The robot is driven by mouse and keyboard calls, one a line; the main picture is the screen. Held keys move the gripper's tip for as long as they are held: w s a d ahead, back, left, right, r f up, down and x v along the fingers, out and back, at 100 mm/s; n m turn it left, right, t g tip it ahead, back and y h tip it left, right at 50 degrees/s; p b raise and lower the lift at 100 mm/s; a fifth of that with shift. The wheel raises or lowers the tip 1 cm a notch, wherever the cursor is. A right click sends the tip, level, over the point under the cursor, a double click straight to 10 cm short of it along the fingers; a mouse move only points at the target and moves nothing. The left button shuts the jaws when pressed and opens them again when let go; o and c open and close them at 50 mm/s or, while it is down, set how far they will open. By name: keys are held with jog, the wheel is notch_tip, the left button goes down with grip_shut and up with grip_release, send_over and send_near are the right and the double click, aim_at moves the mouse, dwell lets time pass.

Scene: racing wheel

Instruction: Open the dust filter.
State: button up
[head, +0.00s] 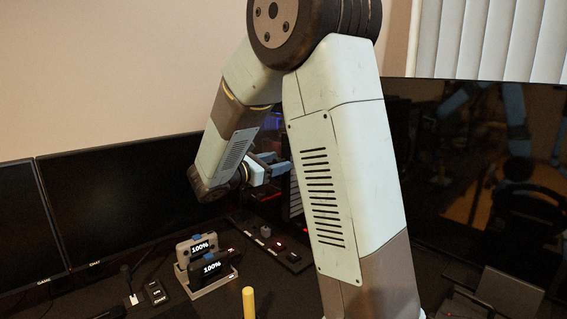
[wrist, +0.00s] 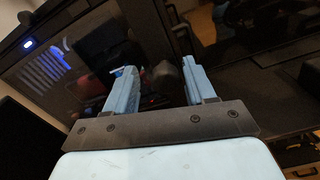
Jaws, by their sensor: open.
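My gripper (head: 272,165) is in the middle of the head view, partly hidden by my own arm. In the wrist view my gripper (wrist: 158,70) has its two blue fingers apart, with nothing seen between them. A dark computer case (wrist: 60,75) fills the left of the wrist view, tilted in the picture, with a lit blue-white button and blue-lit parts behind its dark panel. The fingers point toward the case; I cannot tell whether they touch it. In the head view the case is mostly hidden behind my arm. I cannot clearly make out the dust filter.
Dark monitors (head: 120,195) stand at the left, and a large dark screen (head: 480,165) is at the right. A holder (head: 212,286) with two devices reading 100% sits on the black desk. A yellow post (head: 248,303) stands in front. A control panel (head: 283,253) lies near my arm.

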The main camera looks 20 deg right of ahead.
jog(key=v, duration=1.4)
jog(key=s+d+m+g+y, duration=0.5)
jog(key=s+d+m+y, duration=0.15)
jog(key=s+d, duration=0.45)
jog(key=s+a+m+t+y, duration=0.3)
jog(key=s+m+t+y, duration=0.2)
jog(key=s+m+y, duration=0.5)
jog(key=s+m, duration=0.2)
jog(key=s, duration=0.1)
jog(key=shift+s+a+f+y, duration=0.2)
jog(key=shift+s+a+y, duration=0.15)
